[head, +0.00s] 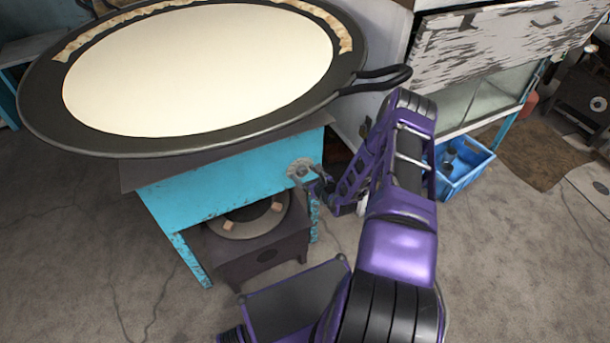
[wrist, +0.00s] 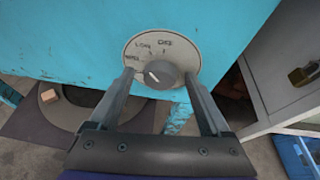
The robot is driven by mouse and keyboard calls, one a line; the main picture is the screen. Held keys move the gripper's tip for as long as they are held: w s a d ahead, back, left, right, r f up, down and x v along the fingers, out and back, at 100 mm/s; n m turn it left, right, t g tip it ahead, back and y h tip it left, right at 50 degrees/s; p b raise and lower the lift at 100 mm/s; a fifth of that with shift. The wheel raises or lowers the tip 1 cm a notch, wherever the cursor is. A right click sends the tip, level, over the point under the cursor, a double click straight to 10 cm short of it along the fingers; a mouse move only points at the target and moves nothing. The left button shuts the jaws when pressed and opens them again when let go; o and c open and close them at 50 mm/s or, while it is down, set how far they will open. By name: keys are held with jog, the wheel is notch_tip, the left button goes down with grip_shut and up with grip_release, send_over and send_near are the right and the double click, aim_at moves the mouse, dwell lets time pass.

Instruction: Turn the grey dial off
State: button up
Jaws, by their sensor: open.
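The grey dial (wrist: 163,72) is a round knob with a white mark, on a round grey plate (wrist: 178,46) with dark lettering. The plate is fixed to the turquoise front panel of the stove stand and shows in the head view (head: 299,167). The lettering looks like "LOW" at upper left and "OFF" at upper right; the rest is unclear. The white mark sits on the knob's left part. My gripper (wrist: 158,75) is open, with one finger on each side of the knob. I cannot tell whether the fingers touch it. It also shows in the head view (head: 315,180).
A wide black pan (head: 43,105) full of white liquid stands on top of the turquoise stand (head: 190,200), its handle (head: 380,80) near my arm. A dark burner (head: 262,255) is below. A blue crate (head: 470,175) and a worn white cabinet (head: 480,50) stand right.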

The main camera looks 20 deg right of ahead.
jog(key=shift+c, duration=0.3)
grip_shut()
jog(key=shift+f, duration=0.1)
jog(key=m+y+b, duration=0.1)
jog(key=m+b, duration=0.1)
jog(key=shift+d+f+m+y+b, duration=0.15)
jog(key=shift+m+y+b, duration=0.15)
jog(key=shift+y+b, duration=0.1)
jog(key=shift+d+m+t+y+b, duration=0.1)
jog(key=shift+m+t+y+b, duration=0.3)
jog(key=shift+m+y, duration=0.8)
jog(key=shift+m+h, duration=0.3)
jog(key=shift+m, duration=0.1)
jog(key=shift+o, duration=0.3)
grip_release()
